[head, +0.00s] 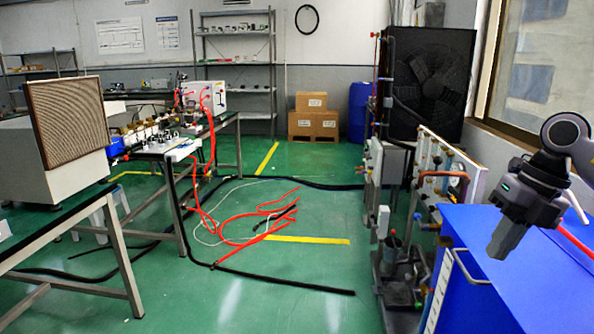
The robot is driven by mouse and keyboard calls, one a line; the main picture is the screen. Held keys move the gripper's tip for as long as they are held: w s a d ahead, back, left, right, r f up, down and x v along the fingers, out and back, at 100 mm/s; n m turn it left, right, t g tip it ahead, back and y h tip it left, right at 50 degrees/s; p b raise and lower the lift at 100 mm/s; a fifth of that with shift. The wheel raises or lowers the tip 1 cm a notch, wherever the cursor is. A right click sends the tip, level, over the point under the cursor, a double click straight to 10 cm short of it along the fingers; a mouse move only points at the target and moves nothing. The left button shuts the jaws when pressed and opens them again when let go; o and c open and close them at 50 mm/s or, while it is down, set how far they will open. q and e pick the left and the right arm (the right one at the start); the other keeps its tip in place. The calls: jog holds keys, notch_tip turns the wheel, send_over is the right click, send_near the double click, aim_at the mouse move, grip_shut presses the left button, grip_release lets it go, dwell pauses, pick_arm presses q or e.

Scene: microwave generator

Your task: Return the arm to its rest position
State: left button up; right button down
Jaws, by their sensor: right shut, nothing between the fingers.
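My right gripper (508,240) hangs at the right of the head view with its fingers pointing down and to the left. It is shut and empty. It shows in front of the blue cabinet top (540,270); I cannot tell how far it is above that surface. The right arm comes in from the right edge. My left gripper and arm are not in the view.
A bench with a white box unit with a brown grille (70,118) stands at the left. Red hoses (240,218) and black cables lie on the green floor. A pipe rig (395,230) stands beside the blue cabinet. Open floor (290,275) lies in the middle.

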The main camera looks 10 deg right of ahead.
jog(key=w+a+f+m+t+y+p, duration=0.1)
jog(key=a+f+m+t+y+p, duration=0.2)
jog(key=a+y, duration=0.8)
jog(key=a+f+m+t+y+p, duration=0.1)
jog(key=a+f+m+t+y, duration=0.3)
jog(key=a, duration=1.4)
jog(key=s+d+f+m+t+h+p, duration=0.1)
jog(key=s+d+f+m+h, duration=0.2)
jog(key=s+f+m+h, duration=0.4)
jog(key=s+d+f+m+t+h+p, duration=0.1)
jog(key=s+d+f+m+h, duration=0.3)
jog(key=f+m, duration=1.2)
jog(key=s+h+p, duration=0.1)
jog(key=s+h, duration=0.3)
jog(key=shift+s+d+f+h, duration=0.2)
jog(key=shift+s+h, duration=0.1)
jog(key=shift+h, duration=0.1)
jog(key=shift+a, duration=0.1)
